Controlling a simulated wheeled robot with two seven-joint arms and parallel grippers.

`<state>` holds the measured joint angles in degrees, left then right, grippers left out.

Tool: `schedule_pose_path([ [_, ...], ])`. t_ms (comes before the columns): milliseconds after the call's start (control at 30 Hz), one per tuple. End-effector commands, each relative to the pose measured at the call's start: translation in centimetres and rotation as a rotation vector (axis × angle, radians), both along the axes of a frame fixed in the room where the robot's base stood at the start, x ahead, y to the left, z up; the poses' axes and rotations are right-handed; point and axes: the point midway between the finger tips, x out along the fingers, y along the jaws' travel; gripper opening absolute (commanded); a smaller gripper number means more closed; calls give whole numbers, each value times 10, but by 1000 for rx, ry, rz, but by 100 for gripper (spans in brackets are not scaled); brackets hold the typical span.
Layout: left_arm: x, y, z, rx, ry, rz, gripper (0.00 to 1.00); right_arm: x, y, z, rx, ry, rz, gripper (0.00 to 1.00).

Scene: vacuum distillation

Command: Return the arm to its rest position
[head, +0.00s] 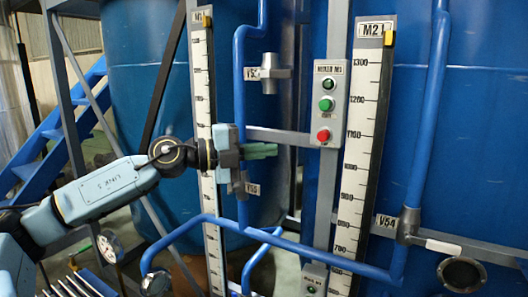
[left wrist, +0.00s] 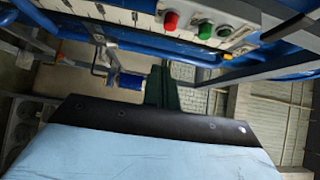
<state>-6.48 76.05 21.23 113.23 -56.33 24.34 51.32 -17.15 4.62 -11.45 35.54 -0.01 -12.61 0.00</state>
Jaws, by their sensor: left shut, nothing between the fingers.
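My left arm comes in from the left in the head view. Its left gripper (head: 262,151) points right, with green fingers closed together and nothing between them. It is in front of the blue pipe near the V55 valve (head: 243,186), left of the button panel (head: 325,103). I cannot tell whether it touches the pipe. In the left wrist view the dark green fingers (left wrist: 162,88) show beyond the black wrist edge, also shut and empty. My right gripper is in neither view.
Blue pipes (head: 240,75) run in front of large blue tanks (head: 455,150). Scales M1 (head: 203,100) and M2 (head: 362,130) stand upright. The panel carries green and red buttons. Valve V54 (head: 407,232) is at lower right. Blue stairs (head: 45,140) are at far left.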

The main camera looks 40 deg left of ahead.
Motion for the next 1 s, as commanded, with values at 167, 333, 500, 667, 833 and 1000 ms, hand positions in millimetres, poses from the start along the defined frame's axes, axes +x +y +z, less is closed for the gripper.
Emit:
schedule_pose_path([
  [167,0,0,0,0,0,0,0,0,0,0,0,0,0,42],
  [333,0,1,-1,-2,0,2,0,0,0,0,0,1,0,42],
  [500,12,31,-28,-98,26,69,0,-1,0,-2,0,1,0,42],
  [667,29,97,-112,-309,98,246,0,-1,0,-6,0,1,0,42],
  [833,26,153,-231,-504,208,463,0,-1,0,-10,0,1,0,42],
  [1000,0,179,-356,-644,344,665,0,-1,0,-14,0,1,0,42],
])
